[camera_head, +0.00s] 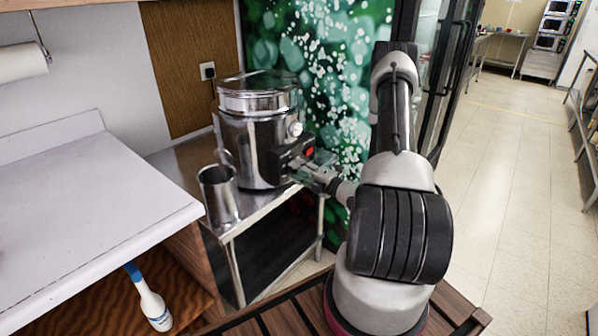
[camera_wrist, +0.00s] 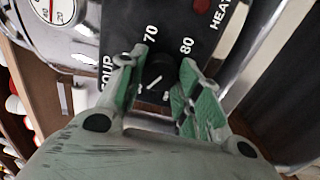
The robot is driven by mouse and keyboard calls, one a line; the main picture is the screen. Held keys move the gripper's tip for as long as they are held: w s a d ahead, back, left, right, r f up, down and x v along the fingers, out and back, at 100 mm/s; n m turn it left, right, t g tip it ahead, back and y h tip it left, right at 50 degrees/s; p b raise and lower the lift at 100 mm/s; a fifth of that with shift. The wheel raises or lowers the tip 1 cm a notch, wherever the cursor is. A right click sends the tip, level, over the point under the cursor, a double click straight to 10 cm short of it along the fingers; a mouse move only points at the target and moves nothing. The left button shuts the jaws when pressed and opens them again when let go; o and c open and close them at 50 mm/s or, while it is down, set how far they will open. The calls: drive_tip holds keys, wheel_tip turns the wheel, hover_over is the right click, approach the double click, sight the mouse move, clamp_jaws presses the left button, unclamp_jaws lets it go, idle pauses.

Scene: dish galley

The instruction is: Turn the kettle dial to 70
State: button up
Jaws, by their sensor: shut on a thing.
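The kettle (camera_head: 255,140) is a large shiny steel cylinder with a lid, standing on a steel stand. A black control panel (camera_head: 287,156) sits low on its side. In the wrist view the panel (camera_wrist: 120,20) carries white marks reading 70, 80, SOUP and HEAT. The black kettle dial (camera_wrist: 158,74) sits between the green-padded fingers of my gripper (camera_wrist: 162,64), which is shut on it. A short white line shows on the dial, but which mark it points to I cannot tell. In the head view my gripper (camera_head: 298,171) reaches the panel from the right.
A steel cup-like vessel (camera_head: 219,196) stands on the stand (camera_head: 256,217), left of the kettle. A white counter (camera_head: 80,215) fills the left, with a white bottle (camera_head: 152,306) below it. A round gauge (camera_wrist: 62,11) is beside the panel. Open floor (camera_head: 510,180) lies at right.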

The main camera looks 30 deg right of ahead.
drive_tip(key=shift+f, duration=0.1)
drive_tip(key=o, duration=1.1)
drive_tip(key=shift+c, duration=0.2)
drive_tip(key=shift+s, duration=0.15)
drive_tip(key=v, duration=1.1)
drive_tip(key=shift+s, duration=0.4)
drive_tip(key=shift+d, duration=0.15)
